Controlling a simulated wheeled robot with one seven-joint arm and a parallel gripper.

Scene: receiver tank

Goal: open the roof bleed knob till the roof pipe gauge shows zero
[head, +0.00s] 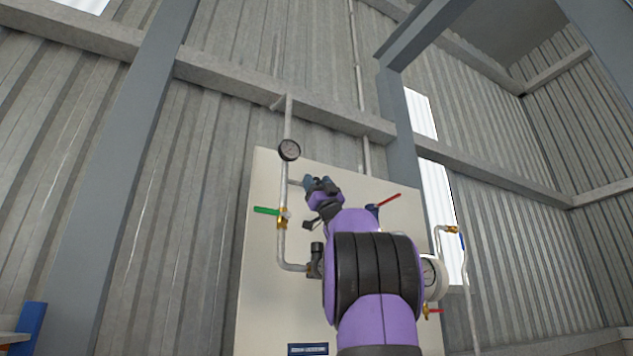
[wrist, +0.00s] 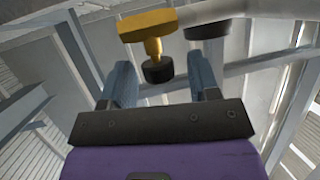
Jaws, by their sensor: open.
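In the wrist view a black knob (wrist: 158,72) hangs on a brass stem from a brass fitting (wrist: 160,22). My gripper (wrist: 159,80) is open, with one finger on each side of the knob in the picture; I see no clear contact. In the head view my gripper (head: 317,182) is raised in front of the panel, right of the pipe and below the round black-rimmed gauge (head: 289,150). The gauge's pale face shows, but its needle is too small to read. I cannot make out the knob in the head view.
A green-handled valve (head: 267,211) sits on the pipe left of my gripper. A red lever (head: 389,199) is to its right. A white gauge (head: 430,272) is partly behind my arm on the cream panel (head: 262,310). A blue-handled valve (head: 455,231) is farther right.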

